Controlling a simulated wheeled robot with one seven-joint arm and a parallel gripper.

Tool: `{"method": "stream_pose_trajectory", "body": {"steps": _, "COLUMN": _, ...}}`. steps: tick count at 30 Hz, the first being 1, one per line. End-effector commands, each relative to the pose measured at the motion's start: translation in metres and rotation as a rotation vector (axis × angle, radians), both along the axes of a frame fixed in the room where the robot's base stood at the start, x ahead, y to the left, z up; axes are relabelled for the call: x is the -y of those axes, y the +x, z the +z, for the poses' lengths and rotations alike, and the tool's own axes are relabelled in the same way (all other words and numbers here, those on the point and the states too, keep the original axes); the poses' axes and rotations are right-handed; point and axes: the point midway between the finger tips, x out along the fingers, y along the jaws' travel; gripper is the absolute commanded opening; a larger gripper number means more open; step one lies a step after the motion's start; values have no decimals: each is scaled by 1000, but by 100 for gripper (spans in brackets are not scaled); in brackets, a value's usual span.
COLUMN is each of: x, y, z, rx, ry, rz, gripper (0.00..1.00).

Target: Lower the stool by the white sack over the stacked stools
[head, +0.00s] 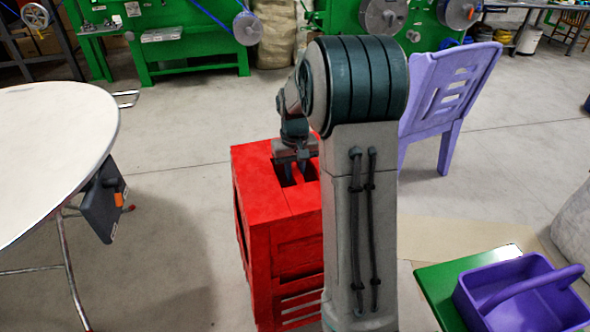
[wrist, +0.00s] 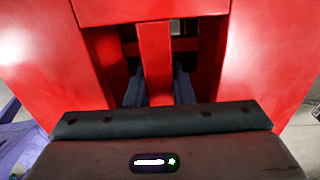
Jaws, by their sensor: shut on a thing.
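A red stool (head: 255,165) with a slotted top is in the middle of the head view. My gripper (head: 293,172) points down into the slots of its top. In the wrist view, the fingers (wrist: 157,88) are on either side of the red bar between two slots, shut on it. More red slatted parts (head: 298,302) show below the stool top. My arm hides the stool's right side, and I cannot tell where the held stool ends and any stool beneath begins. A whitish sack-like thing (head: 577,222) is cut off at the right edge.
A round white table (head: 50,140) stands at left. A purple chair (head: 448,90) is behind my arm at right. Green machines (head: 190,50) line the back. Floor between is clear.

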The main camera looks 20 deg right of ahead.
Motion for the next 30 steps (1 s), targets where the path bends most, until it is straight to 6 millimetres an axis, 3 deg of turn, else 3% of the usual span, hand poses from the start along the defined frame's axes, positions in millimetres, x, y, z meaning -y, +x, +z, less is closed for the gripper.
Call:
{"method": "stream_pose_trajectory", "body": {"steps": 12, "x": 0, "y": 1, "z": -8, "rx": 4, "ry": 0, "rz": 0, "gripper": 0}}
{"method": "stream_pose_trajectory", "body": {"steps": 13, "x": 0, "y": 1, "z": -8, "rx": 4, "ry": -1, "rz": 0, "gripper": 30}}
{"method": "stream_pose_trajectory", "body": {"steps": 15, "x": 0, "y": 1, "z": -8, "rx": 4, "ry": 0, "rz": 0, "gripper": 47}}
{"method": "stream_pose_trajectory", "body": {"steps": 24, "x": 0, "y": 0, "z": -9, "rx": -1, "ry": 0, "rz": 0, "gripper": 47}}
{"method": "stream_pose_trajectory", "body": {"steps": 30, "x": 0, "y": 1, "z": 17, "rx": 3, "ry": 0, "rz": 0, "gripper": 47}}
